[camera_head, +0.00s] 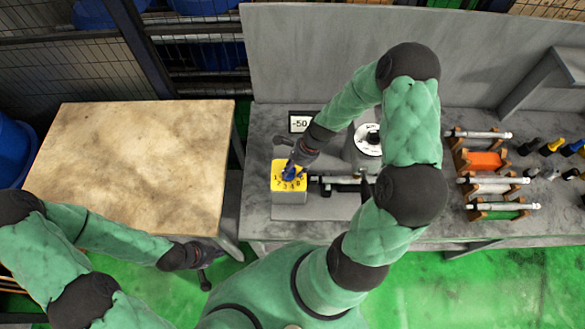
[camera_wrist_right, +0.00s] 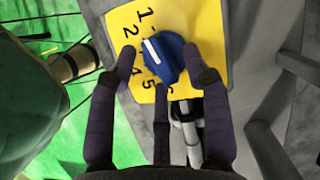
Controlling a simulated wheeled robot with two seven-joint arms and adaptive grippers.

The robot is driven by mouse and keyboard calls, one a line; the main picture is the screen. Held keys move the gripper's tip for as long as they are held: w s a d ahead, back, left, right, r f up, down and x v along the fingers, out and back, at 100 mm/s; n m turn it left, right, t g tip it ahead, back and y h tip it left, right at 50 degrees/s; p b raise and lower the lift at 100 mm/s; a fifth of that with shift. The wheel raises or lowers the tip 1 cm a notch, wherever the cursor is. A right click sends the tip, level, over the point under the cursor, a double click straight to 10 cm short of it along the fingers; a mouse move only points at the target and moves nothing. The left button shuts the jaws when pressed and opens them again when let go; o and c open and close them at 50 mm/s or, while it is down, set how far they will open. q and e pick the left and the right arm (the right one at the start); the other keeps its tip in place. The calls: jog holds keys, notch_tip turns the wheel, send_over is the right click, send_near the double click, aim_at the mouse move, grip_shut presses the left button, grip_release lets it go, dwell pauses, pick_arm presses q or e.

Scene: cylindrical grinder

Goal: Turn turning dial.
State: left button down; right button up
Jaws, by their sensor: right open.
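The turning dial is a blue knob (camera_wrist_right: 160,72) with a white mark, set on a yellow numbered plate (camera_head: 292,183). The plate also shows in the right wrist view (camera_wrist_right: 209,20). The white mark lies on the knob's side toward the numbers 1 and 2; its exact setting is hard to tell. My right gripper (camera_wrist_right: 160,62) is open, with its fingers on either side of the knob and another finger below it. I cannot tell whether they touch it. In the head view my right gripper (camera_head: 291,165) partly covers the knob. My left gripper (camera_head: 205,278) hangs away from the dial, small and dark.
The dial's box stands at the left front of a grey machine bench (camera_head: 340,215). A display (camera_head: 300,123) reading -50 and a white disc (camera_head: 368,139) are behind. Coloured racks with metal rods (camera_head: 490,185) are at right. A wooden table (camera_head: 135,160) at left is empty.

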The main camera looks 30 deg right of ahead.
jog(key=shift+c, duration=0.3)
grip_shut()
jog(key=shift+n, duration=0.3)
jog(key=shift+w+n+g+p, duration=0.15)
jog(key=shift+n+g+p, duration=0.3)
jog(key=shift+n, duration=0.45)
jog(key=shift+w+d+n+g, duration=0.1)
jog(key=shift+n+g, duration=0.35)
jog(key=shift+n, duration=0.45)
jog(key=n, duration=0.1)
jog(key=n+g+b, duration=0.1)
jog(key=n, duration=0.1)
jog(key=shift+w+f+n, duration=0.1)
jog(key=shift+w+n, duration=0.1)
jog(key=shift+n, duration=0.1)
jog(key=shift+w+n+g+h+b, duration=0.1)
jog(key=shift+n+g+h+b, duration=0.2)
jog(key=shift+n, duration=0.65)
jog(key=shift+w+n+g+h+b, duration=0.15)
jog(key=shift+n+g, duration=0.25)
jog(key=shift+n, duration=0.85)
